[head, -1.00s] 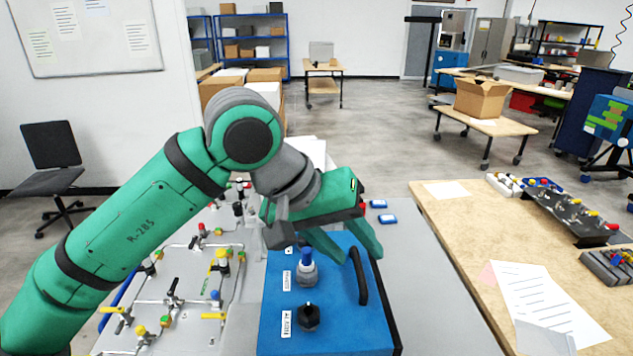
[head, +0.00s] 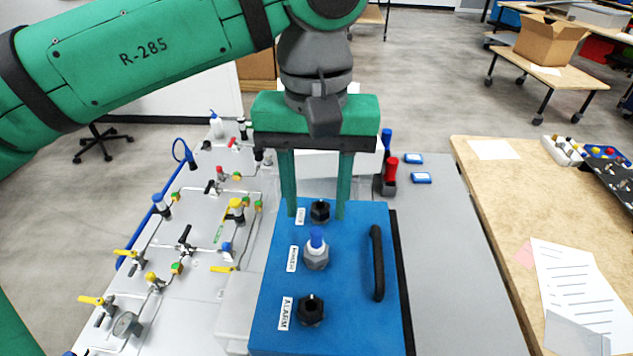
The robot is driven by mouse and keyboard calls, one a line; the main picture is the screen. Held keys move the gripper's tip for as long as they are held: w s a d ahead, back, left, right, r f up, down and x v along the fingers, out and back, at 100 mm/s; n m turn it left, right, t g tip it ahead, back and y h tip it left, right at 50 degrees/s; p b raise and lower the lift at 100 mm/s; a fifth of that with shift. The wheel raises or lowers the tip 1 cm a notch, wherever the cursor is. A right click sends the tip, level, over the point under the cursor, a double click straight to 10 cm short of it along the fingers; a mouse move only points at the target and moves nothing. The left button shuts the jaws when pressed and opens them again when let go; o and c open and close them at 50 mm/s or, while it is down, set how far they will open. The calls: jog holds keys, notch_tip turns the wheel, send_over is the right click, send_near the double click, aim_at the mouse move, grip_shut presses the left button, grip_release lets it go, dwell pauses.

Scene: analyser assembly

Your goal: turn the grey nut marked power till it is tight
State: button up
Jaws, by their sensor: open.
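A blue box (head: 345,325) carries a row of three nuts. The middle one is a grey nut (head: 316,258) with a blue piece standing out of its top; its label (head: 292,258) is too small to read surely. The far nut (head: 320,211) looks dark, and its label (head: 300,216) cannot be read. The near nut (head: 310,310) is black, beside a label reading ALARM. My gripper (head: 316,216) is open and points down, its fingers on the left and right of the far nut. I cannot tell whether they touch it. The grey nut is nearer to me, clear of the fingers.
A black handle (head: 377,263) stands on the box's right side. A panel of pipes and valves (head: 200,270) lies to the left. Red and blue parts (head: 390,170) stand behind the box. The grey table top (head: 455,270) to the right is mostly clear.

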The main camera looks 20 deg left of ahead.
aim_at(316, 245)
jog(key=shift+f, duration=5.2)
jog(key=shift+c, duration=0.7)
